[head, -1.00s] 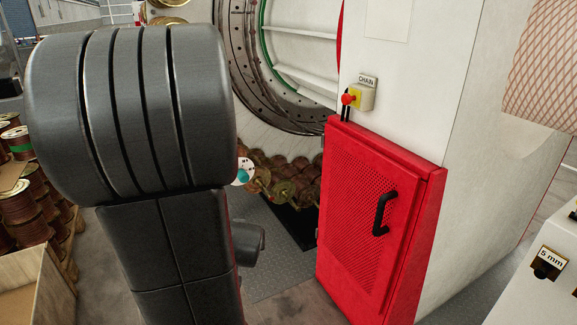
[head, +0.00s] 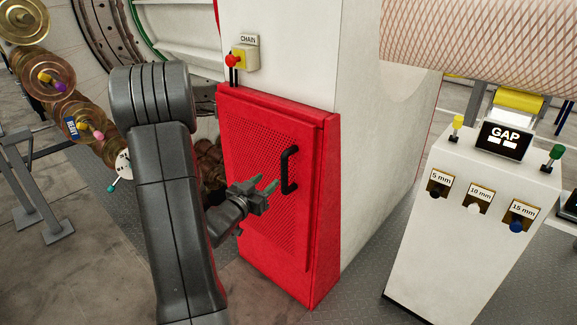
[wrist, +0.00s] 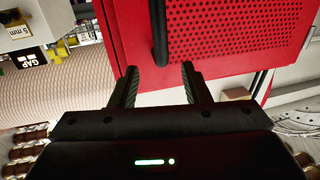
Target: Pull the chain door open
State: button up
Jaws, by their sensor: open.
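The red chain door (head: 265,215) with its perforated panel is closed, on the front of the white machine housing. Its black vertical handle (head: 287,170) is on the right side of the panel. My gripper (head: 269,187) is open and empty, just left of the handle in the head view. In the wrist view, the handle (wrist: 159,35) shows just beyond the two fingertips (wrist: 158,72), lined up between them. I cannot tell the exact gap between fingers and handle. The red door panel (wrist: 225,40) fills the upper right of the wrist view.
A CHAIN label and red button (head: 233,60) are above the door. A white GAP console (head: 470,230) with several knobs stands to the right. Spools (head: 70,95) and a grey stand (head: 30,200) are at the left. Floor is clear between door and console.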

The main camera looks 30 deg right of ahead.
aim_at(282, 166)
jog(key=x, duration=1.1)
jog(key=shift+w+d, duration=0.15)
jog(key=shift+c, duration=0.4)
jog(key=shift+p, duration=0.3)
grip_shut()
